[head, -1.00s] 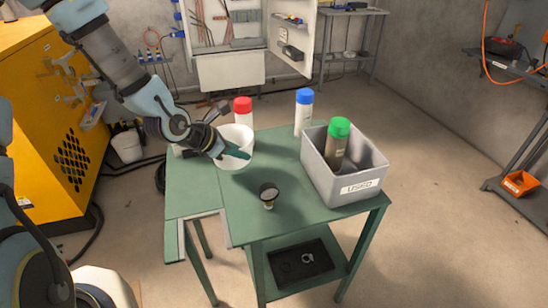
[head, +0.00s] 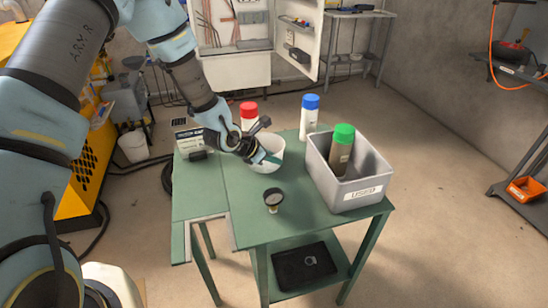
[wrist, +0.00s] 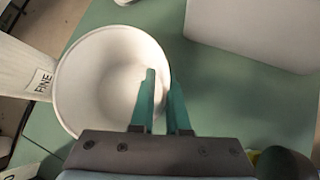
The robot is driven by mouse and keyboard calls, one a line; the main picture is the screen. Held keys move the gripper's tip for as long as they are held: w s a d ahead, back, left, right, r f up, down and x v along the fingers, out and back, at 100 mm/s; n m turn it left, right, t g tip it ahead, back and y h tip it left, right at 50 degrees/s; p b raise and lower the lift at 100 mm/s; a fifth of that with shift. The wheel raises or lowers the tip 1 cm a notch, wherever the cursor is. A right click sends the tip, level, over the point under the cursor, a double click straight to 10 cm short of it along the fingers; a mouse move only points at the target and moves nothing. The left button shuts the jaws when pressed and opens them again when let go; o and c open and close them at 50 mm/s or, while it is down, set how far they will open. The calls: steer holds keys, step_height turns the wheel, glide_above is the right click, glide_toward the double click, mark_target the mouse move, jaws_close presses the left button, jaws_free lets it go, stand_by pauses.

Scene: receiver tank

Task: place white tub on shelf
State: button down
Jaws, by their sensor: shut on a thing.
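The white tub (head: 264,168) is a round, open, empty-looking cup over the back of the green table. It fills the left middle of the wrist view (wrist: 82,72). My gripper (head: 268,158) is shut on the tub's wall, with one finger inside the rim and one outside, as the wrist view (wrist: 164,100) shows. I cannot tell whether the tub's base touches the tabletop. A green lower shelf (head: 345,258) is under the table; a grey wall shelf (head: 500,75) stands at the far right.
A grey bin (head: 350,190) marked USED holds a green-capped bottle (head: 341,150). Red-capped (head: 249,115) and blue-capped (head: 309,115) bottles stand behind. A gauge (head: 273,198) stands in front of the tub. A black tray (head: 303,268) lies on the lower shelf. The table's front is mostly clear.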

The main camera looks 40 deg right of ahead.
steer(key=c, duration=0.9)
jaws_free()
steer(key=b+v, duration=0.1)
steer(key=v, duration=1.1)
steer(key=shift+w, duration=0.1)
